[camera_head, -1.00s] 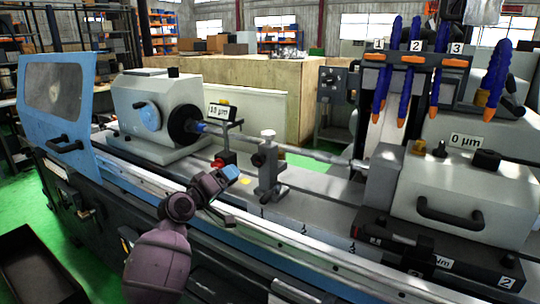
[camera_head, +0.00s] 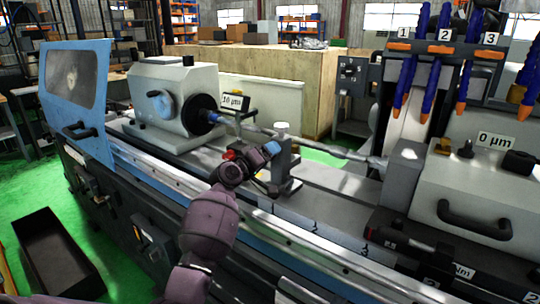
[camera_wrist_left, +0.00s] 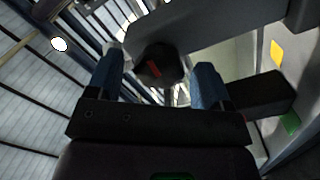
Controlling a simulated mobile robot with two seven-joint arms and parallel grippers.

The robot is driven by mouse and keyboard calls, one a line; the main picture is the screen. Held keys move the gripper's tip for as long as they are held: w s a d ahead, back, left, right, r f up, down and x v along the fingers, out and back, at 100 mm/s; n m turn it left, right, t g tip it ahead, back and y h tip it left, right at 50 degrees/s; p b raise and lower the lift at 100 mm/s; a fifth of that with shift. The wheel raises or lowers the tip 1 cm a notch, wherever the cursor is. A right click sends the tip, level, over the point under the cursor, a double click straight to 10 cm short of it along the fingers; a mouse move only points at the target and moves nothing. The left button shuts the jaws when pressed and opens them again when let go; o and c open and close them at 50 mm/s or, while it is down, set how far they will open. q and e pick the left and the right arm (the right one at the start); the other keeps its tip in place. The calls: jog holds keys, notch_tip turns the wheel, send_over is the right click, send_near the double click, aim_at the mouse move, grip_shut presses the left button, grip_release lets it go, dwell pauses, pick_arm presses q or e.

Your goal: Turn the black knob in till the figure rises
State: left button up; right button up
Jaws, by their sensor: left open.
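The black knob (camera_wrist_left: 160,66), with a red mark on its face, shows in the left wrist view between the two blue fingertips of my left gripper (camera_wrist_left: 165,84). Gaps show beside it, so the jaws look open around it, not clamped. In the head view my left gripper (camera_head: 262,160) is at the steady rest (camera_head: 283,160) under the long shaft, and covers the knob there. A small display (camera_head: 232,101) behind the shaft reads what looks like 10 µm. Another sign (camera_head: 495,140) on the right housing reads 0 µm. My right gripper is out of view.
The workhead (camera_head: 175,100) stands left of my gripper, and a red part (camera_head: 231,155) sits close beside it. The long shaft (camera_head: 325,149) runs behind it. Blue coolant hoses (camera_head: 440,60) hang at the right. A black bin (camera_head: 55,255) lies on the floor at left.

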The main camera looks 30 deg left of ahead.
pick_arm(q)
jog(key=shift+w+d, duration=0.15)
jog(key=shift+w, duration=0.6)
jog(key=c, duration=0.9)
jog(key=shift+c, duration=0.2)
